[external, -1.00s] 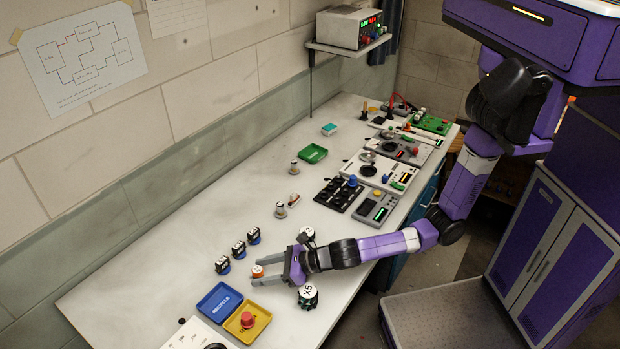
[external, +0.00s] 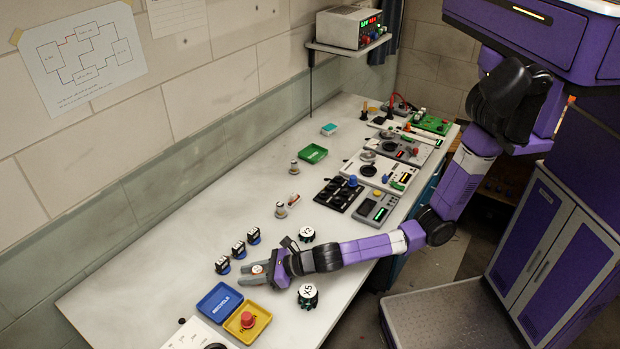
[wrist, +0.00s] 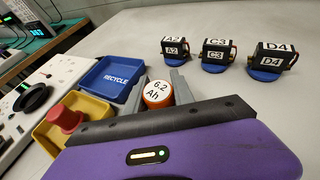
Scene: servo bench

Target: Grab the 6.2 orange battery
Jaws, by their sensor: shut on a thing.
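The orange battery (wrist: 157,94) has a white top marked "6.2 Ah". In the wrist view it sits between the two grey fingers of my gripper (wrist: 157,90), which are shut on it. In the external view the battery (external: 257,269) shows as a small orange and white spot between the fingertips of my gripper (external: 258,274), low over the white bench or on it. I cannot tell whether it touches the bench. Its lower part is hidden by the fingers and the wrist.
A blue RECYCLE tray (external: 220,301) and a yellow tray (external: 262,325) with a red piece lie in front. Servos A2, C3 and D4 (wrist: 272,57) stand on blue bases behind. Round pieces marked X5 (external: 308,296) and X2 (external: 306,234) flank my wrist. The bench's left part is clear.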

